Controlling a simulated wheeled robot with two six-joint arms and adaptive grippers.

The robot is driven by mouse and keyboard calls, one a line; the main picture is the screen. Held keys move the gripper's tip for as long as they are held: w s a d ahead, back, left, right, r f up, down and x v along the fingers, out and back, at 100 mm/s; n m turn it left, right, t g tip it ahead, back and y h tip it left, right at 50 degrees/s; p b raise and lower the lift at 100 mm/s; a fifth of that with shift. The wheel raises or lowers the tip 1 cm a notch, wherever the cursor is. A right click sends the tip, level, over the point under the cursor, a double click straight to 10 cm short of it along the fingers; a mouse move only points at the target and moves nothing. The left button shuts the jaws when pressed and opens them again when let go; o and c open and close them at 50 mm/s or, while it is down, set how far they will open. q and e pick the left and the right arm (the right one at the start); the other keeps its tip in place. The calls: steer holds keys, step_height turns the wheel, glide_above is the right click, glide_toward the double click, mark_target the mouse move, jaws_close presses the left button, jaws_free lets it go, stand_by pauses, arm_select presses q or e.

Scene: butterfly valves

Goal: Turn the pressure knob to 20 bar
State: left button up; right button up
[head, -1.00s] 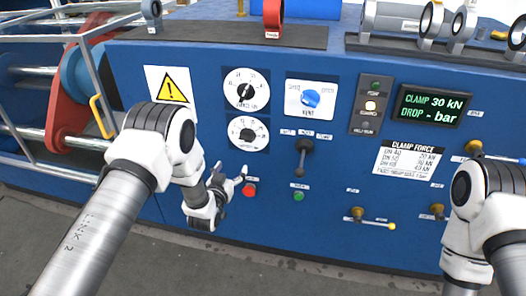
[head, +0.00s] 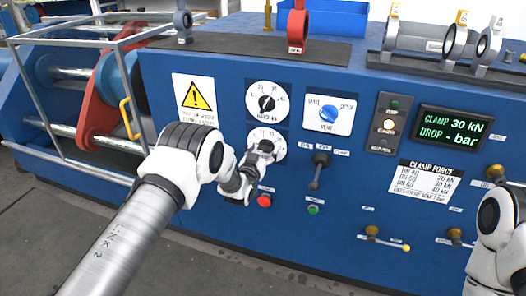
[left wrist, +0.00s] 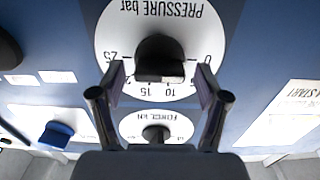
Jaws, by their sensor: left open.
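The black pressure knob (left wrist: 160,58) sits at the middle of a white dial marked "PRESSURE bar" (left wrist: 119,40), upside down in the left wrist view. The scale figures 0, 10, 15 and 25 are legible. I cannot tell where the knob points. In the head view this is the lower white dial (head: 278,144), partly hidden by my left gripper (head: 264,150). In the left wrist view my left gripper (left wrist: 160,80) is open, with one fingertip on either side of the knob and visible gaps to it. My right gripper is out of view; only its arm shows.
The force dial (head: 267,101) is directly above the pressure dial. A blue knob (head: 329,113) is to the right. A red button (head: 264,200), green button (head: 313,210) and lever (head: 318,172) are below. The display (head: 450,131) reads "CLAMP 30 kN, DROP - bar".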

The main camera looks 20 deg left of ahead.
arm_select(q)
steer(key=c, duration=1.2)
steer(key=shift+o, duration=0.2)
